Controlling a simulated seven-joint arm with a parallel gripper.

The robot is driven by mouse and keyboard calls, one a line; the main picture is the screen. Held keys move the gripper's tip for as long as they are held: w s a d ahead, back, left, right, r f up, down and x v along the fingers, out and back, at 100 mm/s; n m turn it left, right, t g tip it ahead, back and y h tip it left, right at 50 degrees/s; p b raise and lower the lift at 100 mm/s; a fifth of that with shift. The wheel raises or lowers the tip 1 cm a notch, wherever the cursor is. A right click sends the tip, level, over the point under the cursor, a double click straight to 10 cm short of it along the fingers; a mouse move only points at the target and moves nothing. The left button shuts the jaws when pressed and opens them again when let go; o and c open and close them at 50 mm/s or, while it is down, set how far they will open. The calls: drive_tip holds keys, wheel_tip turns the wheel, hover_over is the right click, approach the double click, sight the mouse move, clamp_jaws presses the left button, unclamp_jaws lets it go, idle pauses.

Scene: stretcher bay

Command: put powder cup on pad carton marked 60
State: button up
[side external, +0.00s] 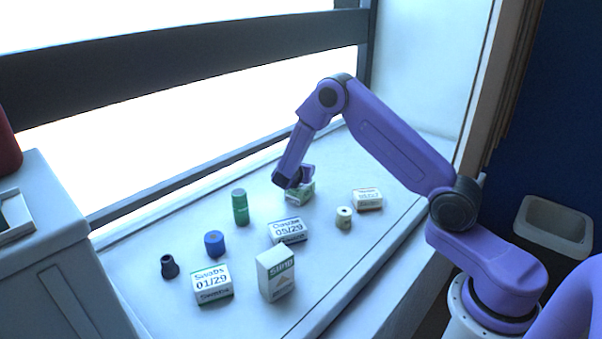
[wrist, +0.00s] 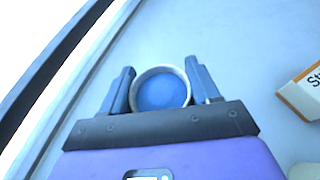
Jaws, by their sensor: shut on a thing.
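My gripper (wrist: 160,76) is shut on a round cup (wrist: 159,93) with a pale rim and blue inside, likely the powder cup, in the wrist view. The cup sits between both fingers, seen from above. No marking 60 is legible; readable cartons show 01/29 (side external: 212,284) and 05/29 (side external: 288,231).
A tall white carton (side external: 276,275), green cylinder (side external: 240,207), blue spool (side external: 214,243), dark flared piece (side external: 169,266), cream spool (side external: 344,217) and small pale carton (side external: 367,199) stand on the ledge. An orange-edged carton (wrist: 304,93) is at right in the wrist view.

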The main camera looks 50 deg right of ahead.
drive_tip(key=shift+f, duration=0.8)
drive_tip(key=shift+f, duration=0.1)
drive_tip(key=o, duration=1)
drive_tip(key=shift+o, duration=0.2)
drive_tip(key=shift+s+a+r, duration=0.1)
drive_tip(key=shift+a+r, duration=0.15)
drive_tip(key=shift+a, duration=0.05)
drive_tip(key=v, duration=1.1)
drive_tip(key=s+a+r+m+g+y, duration=0.2)
drive_tip(key=s+a+m+y, duration=0.1)
drive_tip(key=s, duration=0.9)
drive_tip(key=s+a+r+m+g+y, duration=0.2)
drive_tip(key=s+a+r+m+y, duration=0.1)
drive_tip(key=s, duration=1)
drive_tip(key=s+a+r+m+g+y, duration=0.2)
drive_tip(key=s+a+r+m+y, duration=0.1)
drive_tip(key=s, duration=1)
drive_tip(key=a+m+y, duration=0.1)
drive_tip(key=a+y, duration=0.1)
drive_tip(key=y, duration=0.1)
drive_tip(key=shift+s, duration=0.2)
